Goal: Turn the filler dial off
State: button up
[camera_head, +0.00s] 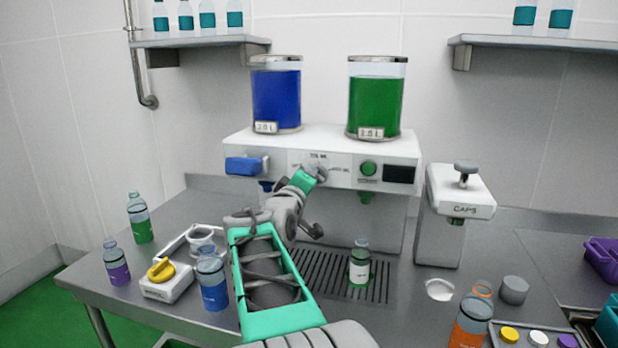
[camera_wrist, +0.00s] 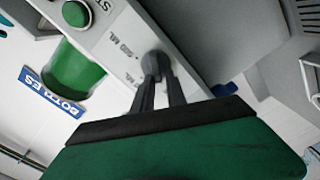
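The white filler machine (camera_head: 240,143) stands at the back of the table with the filler dial (camera_head: 318,171) on its front, between a blue lever and a green button. Volume labels are printed around the dial; its exact pointing is hard to tell. My gripper (camera_head: 312,174) is at the dial and covers part of it. In the wrist view my two grey fingers (camera_wrist: 157,80) come close together at the grey dial (camera_wrist: 153,62) and appear closed on it. A bottle with some green liquid (camera_head: 359,268) stands upright on the drip grate below the machine, right of my arm.
Blue (camera_head: 276,98) and green (camera_head: 375,105) tanks sit on the machine. A cap dispenser (camera_head: 462,190) stands to its right. A blue-filled bottle (camera_head: 212,285), a purple one (camera_head: 116,265) and a yellow-knobbed device (camera_head: 165,285) are left of my arm; an orange bottle (camera_head: 472,322) is at front right.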

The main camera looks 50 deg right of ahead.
jog(key=o, duration=0.3)
jog(key=b+v, duration=0.1)
jog(key=v, duration=0.7)
jog(key=shift+d+b, duration=0.1)
jog(key=shift+b, duration=0.2)
